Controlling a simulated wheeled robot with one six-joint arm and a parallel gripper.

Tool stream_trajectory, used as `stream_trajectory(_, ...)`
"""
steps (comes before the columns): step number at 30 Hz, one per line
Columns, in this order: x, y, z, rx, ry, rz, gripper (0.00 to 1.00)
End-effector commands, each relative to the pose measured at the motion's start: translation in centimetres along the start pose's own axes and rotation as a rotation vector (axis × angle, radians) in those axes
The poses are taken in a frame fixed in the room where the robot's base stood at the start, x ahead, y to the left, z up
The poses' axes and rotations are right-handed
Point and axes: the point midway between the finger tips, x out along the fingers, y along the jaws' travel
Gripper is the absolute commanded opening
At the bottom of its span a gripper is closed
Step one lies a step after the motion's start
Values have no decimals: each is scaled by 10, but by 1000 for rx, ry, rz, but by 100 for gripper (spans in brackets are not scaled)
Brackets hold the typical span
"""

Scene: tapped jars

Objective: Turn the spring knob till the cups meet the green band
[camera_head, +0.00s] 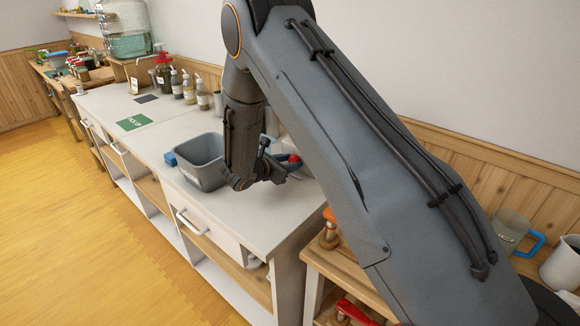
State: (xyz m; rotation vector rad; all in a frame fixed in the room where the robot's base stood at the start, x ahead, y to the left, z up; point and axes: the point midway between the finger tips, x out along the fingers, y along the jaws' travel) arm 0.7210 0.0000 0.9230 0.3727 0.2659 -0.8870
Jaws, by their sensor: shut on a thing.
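My gripper (277,171) is low over the white counter, to the right of a grey tub. It is shut on a small part beside a blue and red device (289,161); this appears to be the spring knob, but the jaws and my arm hide most of it. Only a little of the device shows behind and right of the gripper. The cups and the green band cannot be made out from here.
The grey tub (199,161) stands close left of my wrist, with a small blue thing (170,158) beside it. A green mat (134,122) lies farther along the white counter (105,103). Several pump bottles (189,88) stand along the wall. A jug (509,229) is at the right.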

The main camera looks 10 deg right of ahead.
Motion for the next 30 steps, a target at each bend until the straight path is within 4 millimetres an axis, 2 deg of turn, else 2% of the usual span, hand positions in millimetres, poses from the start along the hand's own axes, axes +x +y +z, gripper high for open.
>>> stream_trajectory(18,2,5,-4,-535,-1,-223,10)
stream_trajectory(30,2,6,-4,-805,-2,-333,10)
